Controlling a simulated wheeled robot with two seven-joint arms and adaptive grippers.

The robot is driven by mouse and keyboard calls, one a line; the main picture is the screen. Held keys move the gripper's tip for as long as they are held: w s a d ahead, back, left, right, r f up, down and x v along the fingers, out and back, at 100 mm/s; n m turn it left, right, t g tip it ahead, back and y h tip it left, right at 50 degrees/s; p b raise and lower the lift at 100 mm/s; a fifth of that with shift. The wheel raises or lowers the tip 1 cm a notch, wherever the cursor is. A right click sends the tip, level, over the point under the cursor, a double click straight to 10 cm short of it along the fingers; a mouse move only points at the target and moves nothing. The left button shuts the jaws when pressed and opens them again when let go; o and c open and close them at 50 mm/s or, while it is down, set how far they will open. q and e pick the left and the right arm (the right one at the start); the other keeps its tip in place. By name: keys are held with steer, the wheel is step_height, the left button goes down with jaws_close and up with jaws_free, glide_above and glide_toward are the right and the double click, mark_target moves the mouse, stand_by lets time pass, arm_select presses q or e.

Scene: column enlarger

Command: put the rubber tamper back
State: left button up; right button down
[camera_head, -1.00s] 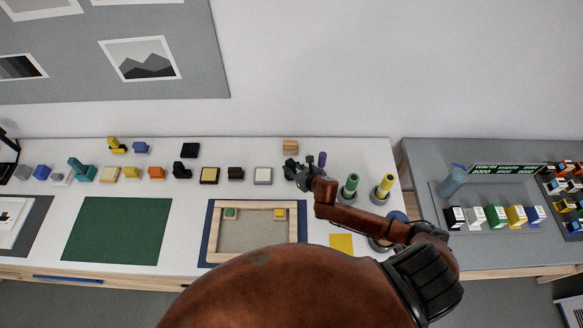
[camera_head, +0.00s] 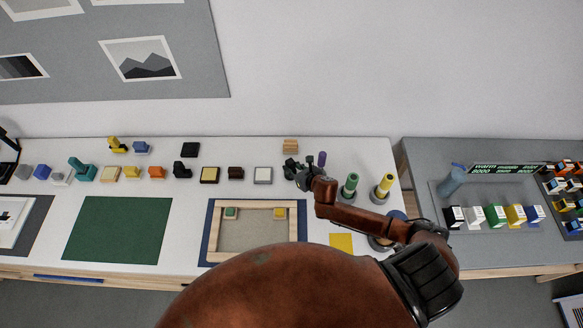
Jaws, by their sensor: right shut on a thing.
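My right gripper (camera_head: 293,169) is shut on a small dark thing, low over the back of the white table. The gripper and the steep view hide most of it, so I cannot tell its shape or confirm that it is the rubber tamper. A purple upright handle (camera_head: 322,158) stands just right of the gripper, its lower part hidden by my arm. A green-handled tool (camera_head: 351,183) and a yellow-handled tool (camera_head: 384,185) stand in grey round holders further right. My left gripper is not in view.
A wooden block (camera_head: 290,146) stands close behind the gripper. A white-topped block (camera_head: 263,175) and several other small blocks line the table to the left. A wooden frame (camera_head: 212,232) on a blue mat lies in front. The green mat (camera_head: 117,230) is bare.

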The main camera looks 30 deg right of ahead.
steer(key=shift+f+b, duration=0.35)
steer(key=shift+f, duration=0.1)
stand_by(0.6)
steer(key=c, duration=1.6)
jaws_free()
steer(key=shift+f, duration=0.15)
steer(key=shift+s+r+p, duration=0.25)
steer(key=shift+r+p, duration=0.05)
steer(key=shift+p+v, duration=2.7)
steer(key=shift+v, duration=1)
steer(key=shift+f, duration=0.1)
